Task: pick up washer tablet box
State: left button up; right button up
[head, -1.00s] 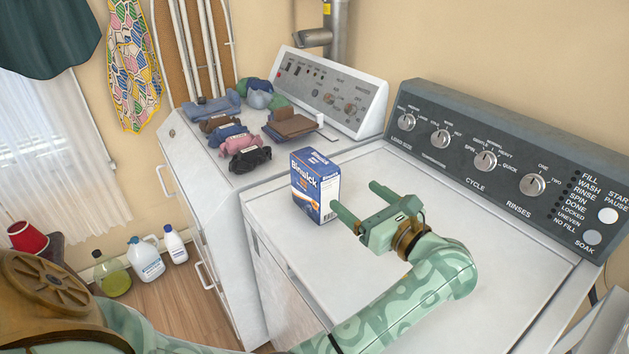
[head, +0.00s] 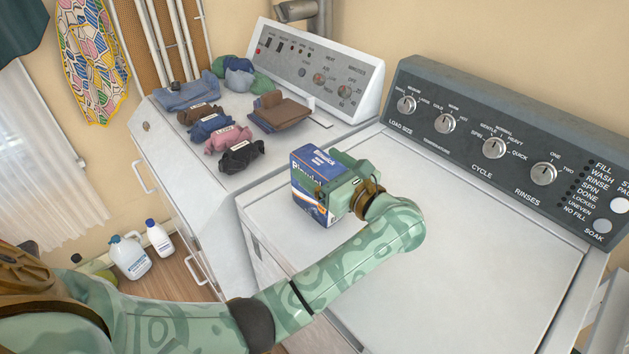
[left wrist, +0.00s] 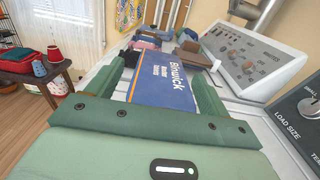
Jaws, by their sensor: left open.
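The washer tablet box (head: 314,160) is a blue carton with an orange stripe and white lettering. It stands upright on the left part of the washer's white top. My left gripper (head: 333,180) is open, with its fingers on either side of the box. In the left wrist view, the box (left wrist: 163,82) fills the gap between the two green fingers, and I cannot tell if either touches it. The gripper hides part of the box's right side in the head view. My right gripper is not in view.
The washer's dark control panel (head: 480,150) rises behind. The neighbouring white machine (head: 190,170) carries folded and rolled clothes (head: 225,120). Bottles (head: 130,256) stand on the floor at left. The washer top (head: 460,240) right of the box is clear.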

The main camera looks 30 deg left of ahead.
pick_arm(q)
jog(key=shift+s+d+r, duration=0.1)
jog(key=shift+d, duration=0.25)
jog(key=c, duration=0.8)
jog(key=shift+a, duration=0.2)
jog(key=c, duration=0.8)
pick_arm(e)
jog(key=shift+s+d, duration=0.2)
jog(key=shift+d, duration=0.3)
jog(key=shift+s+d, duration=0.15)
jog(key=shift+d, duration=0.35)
pick_arm(q)
jog(key=shift+c, duration=0.2)
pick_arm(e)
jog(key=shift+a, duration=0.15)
